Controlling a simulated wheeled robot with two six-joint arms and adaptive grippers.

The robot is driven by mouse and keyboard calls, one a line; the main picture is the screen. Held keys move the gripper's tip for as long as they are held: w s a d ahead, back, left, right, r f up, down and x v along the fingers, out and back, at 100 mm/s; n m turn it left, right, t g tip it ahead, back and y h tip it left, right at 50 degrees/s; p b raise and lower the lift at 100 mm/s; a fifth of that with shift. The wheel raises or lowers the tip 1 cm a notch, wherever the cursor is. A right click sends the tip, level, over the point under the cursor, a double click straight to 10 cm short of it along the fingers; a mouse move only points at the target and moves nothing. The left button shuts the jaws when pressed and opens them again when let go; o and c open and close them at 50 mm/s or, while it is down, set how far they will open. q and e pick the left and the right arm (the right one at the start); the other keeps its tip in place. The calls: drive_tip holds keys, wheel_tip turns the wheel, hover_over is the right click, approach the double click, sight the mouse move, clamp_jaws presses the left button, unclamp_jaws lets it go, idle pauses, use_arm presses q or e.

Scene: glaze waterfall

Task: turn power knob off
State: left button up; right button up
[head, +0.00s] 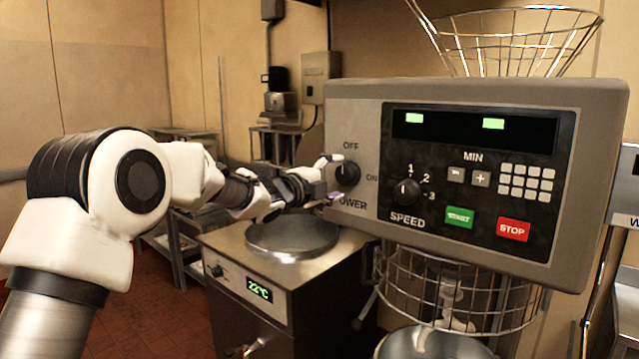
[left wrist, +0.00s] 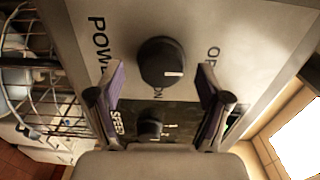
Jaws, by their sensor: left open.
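The power knob (head: 347,173) is a round black knob on the grey control panel, with OFF above it, ON to its right and POWER below. In the left wrist view the knob (left wrist: 160,58) has a short white mark on its lower right part, on the side of the partly hidden ON label. My left gripper (head: 332,180) is open at the knob's left side in the head view. In the left wrist view its two fingers (left wrist: 160,92) stand apart, one toward POWER and one toward OFF; I cannot tell whether they touch the knob. My right gripper is not in view.
The speed knob (head: 406,192), green START button (head: 460,217) and red STOP button (head: 513,230) are right of the power knob. A wire bowl guard (head: 450,290) is below the panel. A steel heater unit (head: 262,285) reading 22°C stands below my left arm.

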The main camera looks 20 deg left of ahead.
use_arm(q)
drive_tip(key=v, duration=0.9)
drive_tip(key=shift+s+a, duration=0.15)
drive_tip(key=shift+s, duration=0.15)
drive_tip(key=shift+r, duration=0.1)
